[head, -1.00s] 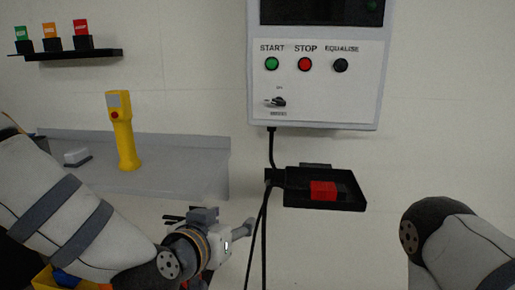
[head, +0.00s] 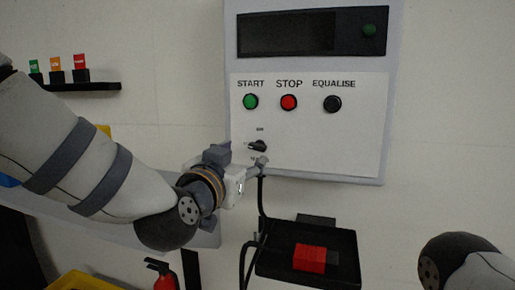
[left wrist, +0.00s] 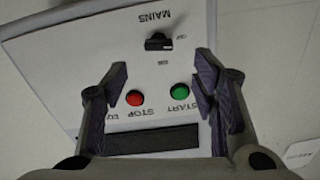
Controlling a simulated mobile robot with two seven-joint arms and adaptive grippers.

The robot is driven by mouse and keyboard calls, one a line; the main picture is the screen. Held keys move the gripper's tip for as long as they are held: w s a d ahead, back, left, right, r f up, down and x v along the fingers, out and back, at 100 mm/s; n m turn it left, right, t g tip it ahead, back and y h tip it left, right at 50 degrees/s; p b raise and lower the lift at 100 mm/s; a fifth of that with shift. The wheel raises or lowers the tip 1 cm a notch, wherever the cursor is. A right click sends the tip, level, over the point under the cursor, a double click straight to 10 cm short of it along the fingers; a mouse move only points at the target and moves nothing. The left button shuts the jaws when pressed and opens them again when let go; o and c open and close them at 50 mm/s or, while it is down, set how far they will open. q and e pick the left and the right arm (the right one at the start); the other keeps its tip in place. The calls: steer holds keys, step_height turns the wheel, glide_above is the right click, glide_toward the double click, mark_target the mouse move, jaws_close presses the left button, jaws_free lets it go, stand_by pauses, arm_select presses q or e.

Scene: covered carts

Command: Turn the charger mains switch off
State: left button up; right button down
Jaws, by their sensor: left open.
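The mains switch (head: 258,146) is a small black rotary knob low on the white front of the charger (head: 309,125). In the left wrist view the panel is upside down, with the switch (left wrist: 158,42) under the MAINS label. ON and OFF marks sit beside it. Its handle looks roughly level; I cannot tell which mark it points to. My left gripper (head: 262,165) is just below the switch in the head view. In the wrist view its open fingers (left wrist: 161,76) are spread, empty, with the switch beyond them. My right gripper is out of view.
The green START (head: 250,102), red STOP (head: 289,102) and black EQUALISE (head: 332,104) buttons are above the switch. A black tray (head: 340,272) with a red block (head: 310,258) is below the charger. Black cables (head: 262,200) hang beneath the box. A fire extinguisher (head: 160,272) stands lower left.

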mark_target(256, 148)
arm_select(q)
steer(key=x, duration=0.5)
steer(key=f+b+x, duration=0.1)
steer(key=x, duration=0.1)
steer(key=shift+w+d, duration=0.15)
steer(key=shift+w, duration=0.2)
steer(key=shift+w+d+r, duration=0.15)
steer(key=shift+w+r, duration=0.1)
steer(key=shift+w, duration=0.15)
steer(key=shift+r, duration=0.15)
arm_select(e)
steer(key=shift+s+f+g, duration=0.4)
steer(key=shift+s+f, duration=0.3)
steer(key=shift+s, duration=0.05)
arm_select(q)
steer(key=c, duration=1.2)
steer(key=shift+o, duration=0.2)
steer(key=shift+s+r+n+p, duration=0.25)
steer(key=shift+r+n+p, duration=0.15)
steer(key=shift+n, duration=0.3)
steer(key=shift+w+f+n, duration=0.15)
steer(key=shift+f+n, duration=0.1)
steer(key=shift+n, duration=0.05)
steer(key=shift+f, duration=0.2)
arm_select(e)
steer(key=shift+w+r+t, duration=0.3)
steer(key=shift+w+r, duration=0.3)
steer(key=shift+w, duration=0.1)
